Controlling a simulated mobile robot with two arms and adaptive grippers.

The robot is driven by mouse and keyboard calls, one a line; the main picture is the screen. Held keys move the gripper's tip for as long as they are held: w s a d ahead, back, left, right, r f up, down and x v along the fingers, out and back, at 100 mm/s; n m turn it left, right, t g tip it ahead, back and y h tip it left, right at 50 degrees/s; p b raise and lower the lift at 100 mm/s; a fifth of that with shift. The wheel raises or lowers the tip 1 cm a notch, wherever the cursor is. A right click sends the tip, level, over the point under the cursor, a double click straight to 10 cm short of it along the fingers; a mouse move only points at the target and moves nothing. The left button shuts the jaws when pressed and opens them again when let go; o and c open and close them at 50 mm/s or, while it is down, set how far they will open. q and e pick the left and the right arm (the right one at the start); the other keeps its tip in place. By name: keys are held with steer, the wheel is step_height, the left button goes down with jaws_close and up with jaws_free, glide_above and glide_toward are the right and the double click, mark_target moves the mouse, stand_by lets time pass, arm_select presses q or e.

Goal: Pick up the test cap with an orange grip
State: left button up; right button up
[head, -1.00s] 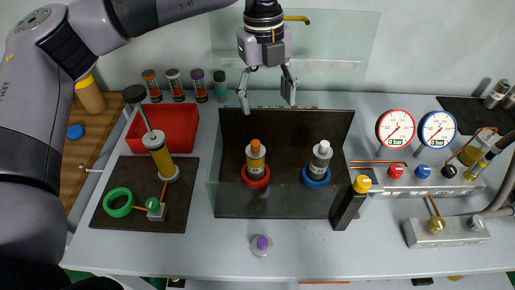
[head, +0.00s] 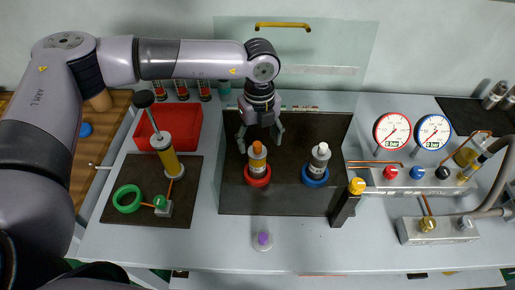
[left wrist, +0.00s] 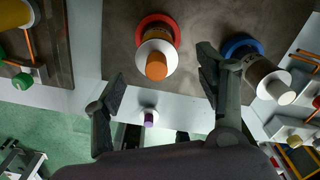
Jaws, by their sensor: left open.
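The test cap with an orange grip (head: 257,148) sits on top of an upright cylinder with a brown label (head: 257,167), which stands in a red ring (head: 257,181) on a dark mat. In the left wrist view the orange grip (left wrist: 156,67) shows between my finger lines, with the cap's white disc around it. My left gripper (head: 260,143) points down, open and empty, just behind and around the orange grip as seen from the head. In the left wrist view its fingers (left wrist: 161,68) are wide apart, and I see no contact. My right gripper is not in view.
A white-topped cylinder (head: 318,163) in a blue ring (head: 315,181) stands close on the right. A purple-gripped cap (head: 263,240) lies on the table in front. A black post (head: 346,203) with a yellow top stands further right. A clear panel (head: 340,60) rises behind.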

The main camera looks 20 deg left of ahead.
mark_target(257, 144)
arm_select(q)
steer(key=shift+a+f+p, duration=0.15)
steer(key=shift+f+p, duration=0.15)
steer(key=shift+f, duration=0.65)
steer(key=shift+a+f+p, duration=0.1)
steer(key=shift+f+p, duration=0.2)
steer(key=shift+f, duration=0.65)
steer(key=shift+c, duration=0.5)
steer(key=c, duration=1.2)
